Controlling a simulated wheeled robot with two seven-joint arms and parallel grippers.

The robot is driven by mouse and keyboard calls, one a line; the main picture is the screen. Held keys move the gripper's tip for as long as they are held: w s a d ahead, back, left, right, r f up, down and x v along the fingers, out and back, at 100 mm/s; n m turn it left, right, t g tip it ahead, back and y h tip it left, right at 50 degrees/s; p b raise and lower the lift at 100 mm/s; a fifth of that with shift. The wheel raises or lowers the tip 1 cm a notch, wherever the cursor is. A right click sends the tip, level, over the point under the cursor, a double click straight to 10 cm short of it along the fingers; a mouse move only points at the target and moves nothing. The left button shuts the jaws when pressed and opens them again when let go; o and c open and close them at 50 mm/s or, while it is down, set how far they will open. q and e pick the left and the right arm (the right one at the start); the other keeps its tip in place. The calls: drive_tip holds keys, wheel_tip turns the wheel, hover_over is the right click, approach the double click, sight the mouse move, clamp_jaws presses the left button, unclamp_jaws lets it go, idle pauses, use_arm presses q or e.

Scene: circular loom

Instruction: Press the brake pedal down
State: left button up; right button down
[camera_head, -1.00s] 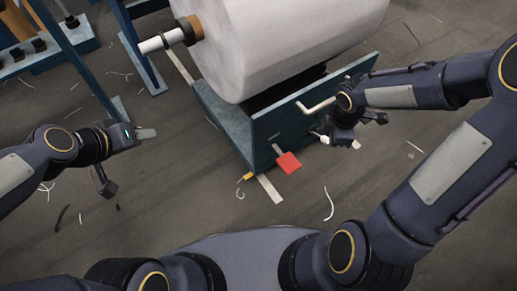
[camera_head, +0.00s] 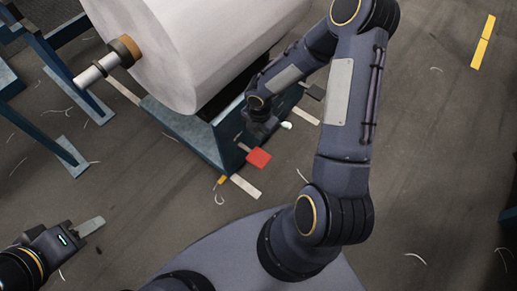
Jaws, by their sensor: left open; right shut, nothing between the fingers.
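A red pedal (camera_head: 258,158) sticks out on a short grey arm from the near side of the blue cart frame, low above the floor; I take it for the brake pedal. A dark pedal (camera_head: 314,92) sticks out further along the same side. My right gripper (camera_head: 264,133) is shut and empty, pointing down close to the frame just beyond the red pedal. Its fingertips are largely hidden, and I cannot tell whether it touches anything. My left gripper (camera_head: 91,226) is open and empty above the floor at the lower left, far from the pedals.
The cart (camera_head: 180,125) carries a large white roll (camera_head: 190,45) with a shaft at its left end. Blue stand legs (camera_head: 60,135) are at the left. A white floor strip (camera_head: 245,186) lies near the red pedal. The floor at right is mostly clear, with scraps and a yellow line (camera_head: 483,42).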

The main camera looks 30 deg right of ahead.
sight(259, 156)
use_arm(q)
wheel_tip(259, 156, down, 7)
drive_tip(key=b, duration=0.6)
drive_tip(key=shift+b, duration=0.4)
use_arm(e)
wheel_tip(259, 156, down, 14)
drive_tip(key=shift+r, duration=0.1)
drive_tip(key=shift+w, duration=0.1)
